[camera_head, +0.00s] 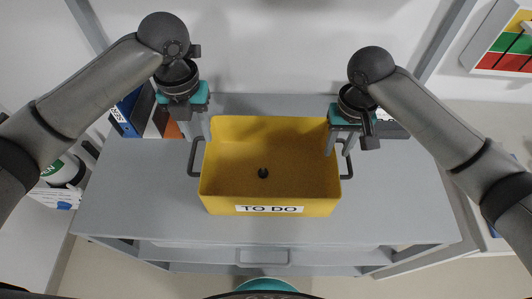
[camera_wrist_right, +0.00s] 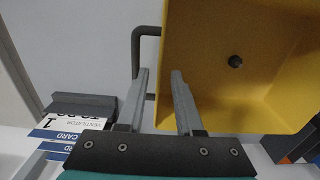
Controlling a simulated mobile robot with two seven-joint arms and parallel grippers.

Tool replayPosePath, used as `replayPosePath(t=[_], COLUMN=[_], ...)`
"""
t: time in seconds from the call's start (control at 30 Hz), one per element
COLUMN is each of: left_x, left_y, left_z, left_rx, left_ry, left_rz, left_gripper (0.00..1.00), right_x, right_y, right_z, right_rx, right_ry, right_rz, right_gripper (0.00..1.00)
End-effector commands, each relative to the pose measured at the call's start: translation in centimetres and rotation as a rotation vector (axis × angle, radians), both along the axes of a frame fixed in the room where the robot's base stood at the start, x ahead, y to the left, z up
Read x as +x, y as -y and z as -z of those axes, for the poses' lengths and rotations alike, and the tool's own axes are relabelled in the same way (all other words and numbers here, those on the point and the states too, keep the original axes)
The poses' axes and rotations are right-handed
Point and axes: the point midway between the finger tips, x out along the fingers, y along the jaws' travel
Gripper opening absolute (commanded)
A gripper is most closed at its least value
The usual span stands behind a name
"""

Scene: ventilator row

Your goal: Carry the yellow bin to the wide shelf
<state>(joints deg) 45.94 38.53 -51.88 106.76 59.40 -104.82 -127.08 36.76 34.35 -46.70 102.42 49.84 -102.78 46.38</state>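The yellow bin (camera_head: 270,199), labelled "TO DO", sits upright on a grey tabletop (camera_head: 390,205), with a dark handle on each end. It also shows in the right wrist view (camera_wrist_right: 205,75). My left gripper (camera_head: 197,138) is open above the left handle (camera_head: 192,165). My right gripper (camera_head: 340,148) is open above the right handle (camera_head: 349,168); in the right wrist view (camera_wrist_right: 158,78) its fingers are apart, with the bin's rim between them and no visible grip. Whether any finger touches the bin I cannot tell. Which surface is the wide shelf is unclear.
A small dark object (camera_head: 263,173) is inside the bin. Binders (camera_head: 133,112) stand behind my left gripper. A dark box (camera_wrist_right: 82,105) with cards is beside my right gripper. The tabletop in front of the bin is clear.

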Motion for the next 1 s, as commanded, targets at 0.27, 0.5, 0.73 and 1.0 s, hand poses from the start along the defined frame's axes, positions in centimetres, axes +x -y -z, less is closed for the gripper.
replayPosePath(t=[0.27, 0.5, 0.73, 1.0], left_x=[0.0, 0.0, 0.0, 0.0], left_y=[0.0, 0.0, 0.0, 0.0], left_z=[0.0, 0.0, 0.0, 0.1], left_rx=[0.000, 0.000, 0.000, 0.000], left_ry=[0.000, 0.000, 0.000, -0.001], left_rz=[0.000, 0.000, 0.000, 0.001], left_gripper=[0.35, 0.35, 0.35, 0.35], right_x=[0.0, 0.0, 0.0, 0.0], right_y=[0.0, 0.0, 0.0, 0.0], right_z=[-3.6, -4.0, -4.0, -4.0], right_rx=[0.000, 0.000, 0.000, 0.000], right_ry=[0.000, -0.001, -0.001, -0.001], right_rz=[0.000, 0.000, 0.000, 0.000], right_gripper=[0.35, 0.35, 0.35, 0.35])
